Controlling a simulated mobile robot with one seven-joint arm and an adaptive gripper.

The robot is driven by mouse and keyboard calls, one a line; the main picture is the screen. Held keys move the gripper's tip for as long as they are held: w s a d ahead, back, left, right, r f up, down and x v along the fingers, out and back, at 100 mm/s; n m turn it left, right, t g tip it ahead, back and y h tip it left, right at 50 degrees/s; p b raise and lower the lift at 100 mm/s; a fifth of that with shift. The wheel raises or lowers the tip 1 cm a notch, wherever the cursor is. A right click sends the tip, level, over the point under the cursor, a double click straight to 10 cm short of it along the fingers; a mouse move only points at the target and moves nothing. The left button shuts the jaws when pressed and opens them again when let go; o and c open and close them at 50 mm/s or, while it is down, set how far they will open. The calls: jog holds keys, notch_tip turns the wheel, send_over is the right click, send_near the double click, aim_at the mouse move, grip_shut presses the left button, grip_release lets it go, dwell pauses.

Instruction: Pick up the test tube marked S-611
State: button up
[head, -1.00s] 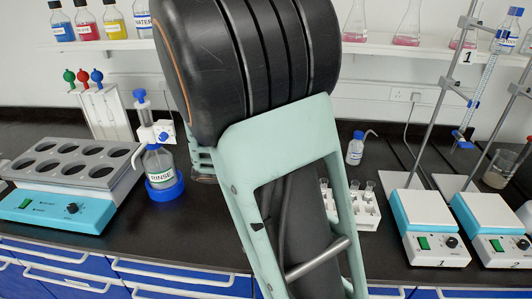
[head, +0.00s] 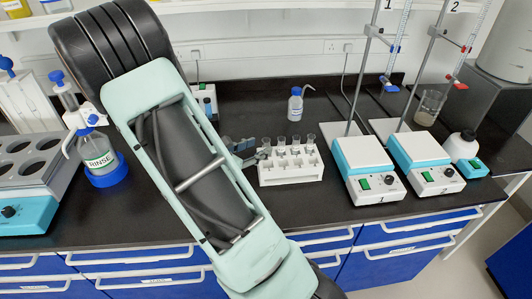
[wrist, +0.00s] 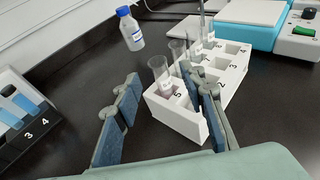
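A white test tube rack (head: 291,176) stands on the black bench, holding several clear tubes. It also shows in the wrist view (wrist: 186,121), with numbers by its slots. The nearest labelled tube (wrist: 160,76) stands upright in the rack at its near end; other tubes stand in a row behind it. The tube labels are too small to read, so I cannot tell which is S-611. My gripper (wrist: 164,98) is open and empty, its fingers apart at the rack's near end. The right finger overlaps the rack in view and hides part of it; contact is unclear. My gripper (head: 240,150) is left of the rack in the head view.
A small blue-capped bottle (head: 295,105) stands behind the rack. Two hotplate stirrers (head: 366,169) (head: 424,162) with stands are to the right. A RINSE bottle (head: 97,153) and a grey block heater (head: 27,165) are at left. Bench in front of the rack is clear.

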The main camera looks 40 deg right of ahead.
aim_at(264, 144)
jog(key=x, duration=0.3)
jog(key=shift+d, duration=0.25)
grip_shut()
